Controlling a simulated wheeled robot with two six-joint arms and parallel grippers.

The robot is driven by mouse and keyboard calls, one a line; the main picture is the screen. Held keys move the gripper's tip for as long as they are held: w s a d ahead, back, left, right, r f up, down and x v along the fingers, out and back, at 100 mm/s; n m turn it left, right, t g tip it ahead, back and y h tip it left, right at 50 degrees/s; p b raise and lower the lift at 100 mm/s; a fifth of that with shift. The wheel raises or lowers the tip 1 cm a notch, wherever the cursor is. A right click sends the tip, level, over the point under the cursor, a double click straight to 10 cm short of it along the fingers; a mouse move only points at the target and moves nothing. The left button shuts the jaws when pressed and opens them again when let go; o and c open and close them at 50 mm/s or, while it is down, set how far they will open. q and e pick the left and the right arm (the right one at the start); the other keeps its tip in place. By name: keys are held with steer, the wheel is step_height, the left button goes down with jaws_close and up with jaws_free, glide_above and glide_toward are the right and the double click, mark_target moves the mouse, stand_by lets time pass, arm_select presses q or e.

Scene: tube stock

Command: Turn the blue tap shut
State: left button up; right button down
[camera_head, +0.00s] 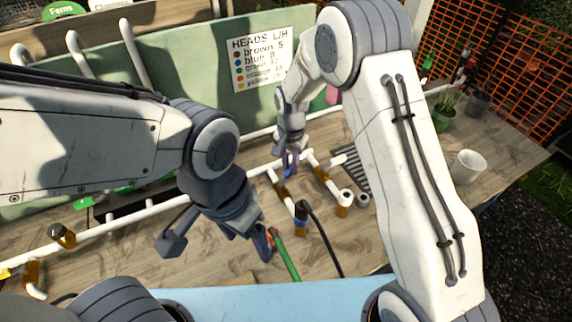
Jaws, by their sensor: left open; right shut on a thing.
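The blue tap (289,167) shows as a small blue handle on the white pipework at the back middle of the bench. My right gripper (290,152) points down at it from above and is shut on it, hiding part of the handle. How far the tap is turned cannot be told. My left gripper (218,246) is open and empty over the front of the bench, its jaws wide apart. Its right finger is close to a green rod with an orange end (287,256); whether they touch is unclear.
White pipes (150,219) run along the wooden bench. A black hose (326,238) rises from a blue-collared fitting (301,211). A board (259,60) lists head colours. A white cup (467,166) and a potted plant (443,118) stand at the right, with bare wood around them.

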steer(key=shift+s+d+r+m+b, duration=0.1)
steer(key=shift+s+d+m, duration=0.25)
steer(key=shift+m, duration=0.8)
steer(key=shift+s+d+f+m+b, duration=0.15)
steer(key=shift+s+d+m, duration=0.15)
steer(key=shift+m, duration=0.8)
steer(key=shift+s+d+r+m+b, duration=0.15)
steer(key=shift+s+d+m, duration=0.2)
steer(key=shift+m, duration=0.8)
steer(key=c, duration=0.8)
jaws_free()
steer(key=shift+s, duration=0.1)
steer(key=shift+o, duration=0.2)
step_height(320, 180, up, 10)
steer(key=b, duration=0.2)
steer(key=shift+r, duration=0.2)
steer(key=shift+s+a, duration=0.1)
